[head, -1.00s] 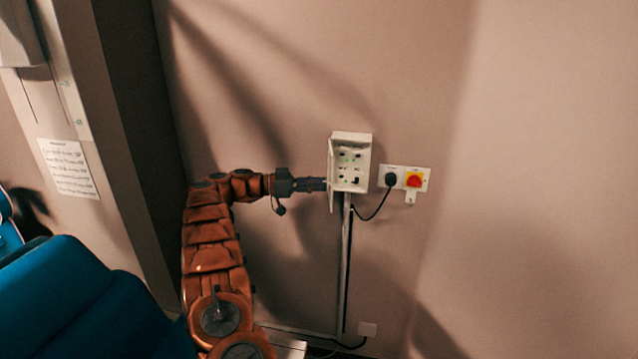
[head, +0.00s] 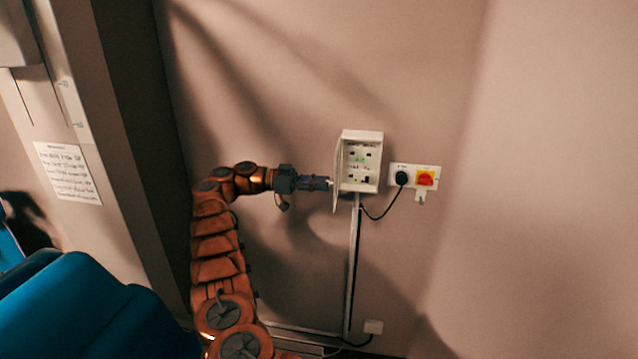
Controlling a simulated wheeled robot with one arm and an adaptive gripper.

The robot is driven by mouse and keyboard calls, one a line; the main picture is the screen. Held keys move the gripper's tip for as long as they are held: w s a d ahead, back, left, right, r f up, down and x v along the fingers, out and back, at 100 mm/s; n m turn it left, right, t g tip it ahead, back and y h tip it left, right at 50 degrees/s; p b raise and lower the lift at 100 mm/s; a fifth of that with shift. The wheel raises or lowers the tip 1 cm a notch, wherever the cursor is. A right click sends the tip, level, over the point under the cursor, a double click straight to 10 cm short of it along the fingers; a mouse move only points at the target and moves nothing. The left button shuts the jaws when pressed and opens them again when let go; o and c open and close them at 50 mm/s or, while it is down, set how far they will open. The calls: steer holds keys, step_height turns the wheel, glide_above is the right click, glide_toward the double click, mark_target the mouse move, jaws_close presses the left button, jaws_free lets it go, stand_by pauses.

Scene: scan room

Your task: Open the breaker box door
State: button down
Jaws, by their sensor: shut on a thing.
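The breaker box (head: 362,135) is a small cream-white box on the wall, right of centre. Its front is uncovered and shows switches and small green marks inside. The door (head: 338,165) is a thin pale panel, swung out from the box's left side and seen almost edge-on. My gripper (head: 326,184) reaches in from the left and is shut on the door near its lower part. The fingertips are small and partly hidden, so the exact contact is hard to see.
A wall plate with a black plug and a red-yellow rotary switch (head: 425,179) is right of the box. A pale conduit (head: 354,265) runs down below it. Blue padded furniture (head: 80,300) fills the lower left. The wall farther right is bare.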

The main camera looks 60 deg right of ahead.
steer(key=shift+s, duration=0.1)
steer(key=c, duration=1.1)
jaws_free()
steer(key=shift+o, duration=0.2)
